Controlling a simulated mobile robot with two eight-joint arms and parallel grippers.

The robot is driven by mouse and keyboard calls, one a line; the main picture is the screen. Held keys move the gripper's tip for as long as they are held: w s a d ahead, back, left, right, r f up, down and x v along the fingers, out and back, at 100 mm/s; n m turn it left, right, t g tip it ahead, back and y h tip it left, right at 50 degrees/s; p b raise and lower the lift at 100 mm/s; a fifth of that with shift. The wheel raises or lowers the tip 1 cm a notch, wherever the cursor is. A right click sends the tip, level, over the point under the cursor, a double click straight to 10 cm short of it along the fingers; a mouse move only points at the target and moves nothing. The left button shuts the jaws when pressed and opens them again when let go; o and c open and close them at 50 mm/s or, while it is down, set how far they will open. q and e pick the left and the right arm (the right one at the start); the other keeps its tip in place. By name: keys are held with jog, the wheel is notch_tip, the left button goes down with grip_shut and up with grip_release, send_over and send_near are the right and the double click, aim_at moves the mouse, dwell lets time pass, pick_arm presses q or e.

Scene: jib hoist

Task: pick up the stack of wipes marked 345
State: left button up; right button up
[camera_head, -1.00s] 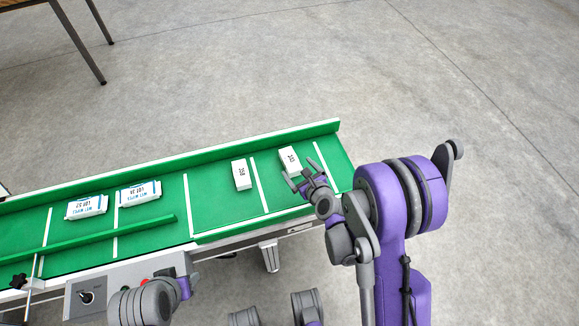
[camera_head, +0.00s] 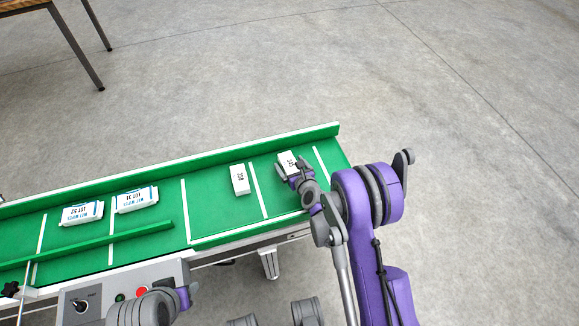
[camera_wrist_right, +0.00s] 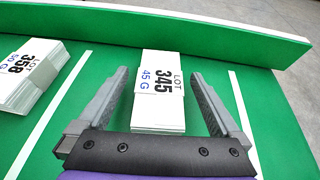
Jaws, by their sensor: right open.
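The stack of wipes marked 345 (camera_wrist_right: 158,95) is a white block with "LOT 345 45 G" on its label, lying on the green conveyor belt. In the head view the stack (camera_head: 287,158) is near the belt's right end, partly hidden by my gripper. My right gripper (camera_wrist_right: 160,88) is open, with one finger on each side of the stack and a gap on both sides. It also shows in the head view (camera_head: 292,174). My left gripper cannot be made out; a grey and purple part of my left arm shows at the bottom.
A second white stack marked 358 (camera_wrist_right: 34,75) lies left of the 345 stack; it also shows in the head view (camera_head: 239,180). Two wet wipes packs (camera_head: 137,199) lie further left. A green wall (camera_wrist_right: 200,35) runs along the belt's far edge. A control box (camera_head: 120,290) stands in front.

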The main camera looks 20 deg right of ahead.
jog(key=shift+w+f, duration=0.2)
jog(key=shift+w, duration=0.3)
jog(key=c, duration=1.5)
